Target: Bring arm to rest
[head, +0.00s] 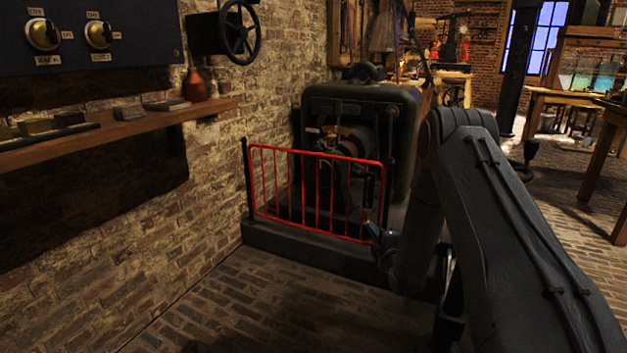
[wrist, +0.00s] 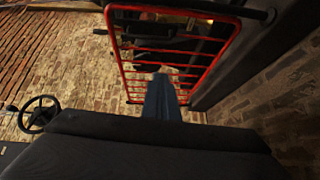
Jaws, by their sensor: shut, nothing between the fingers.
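My arm (head: 500,230) comes in from the lower right of the head view and is bent, with its forearm hanging down in front of the machine. My gripper (head: 374,232) shows small beside the lower right corner of the red gate. In the wrist view my gripper (wrist: 161,82) is a blue-grey shape pointing toward the bars, with its fingers shut and empty. I cannot tell whether the fingertips touch the gate.
The red barred gate (head: 317,192) stands before a dark machine (head: 400,104) on a low plinth (head: 300,247). A shelf (head: 120,129), a knob panel (head: 85,60) and a handwheel (head: 239,32) are on the left wall. Brick floor (head: 225,310) is clear in front.

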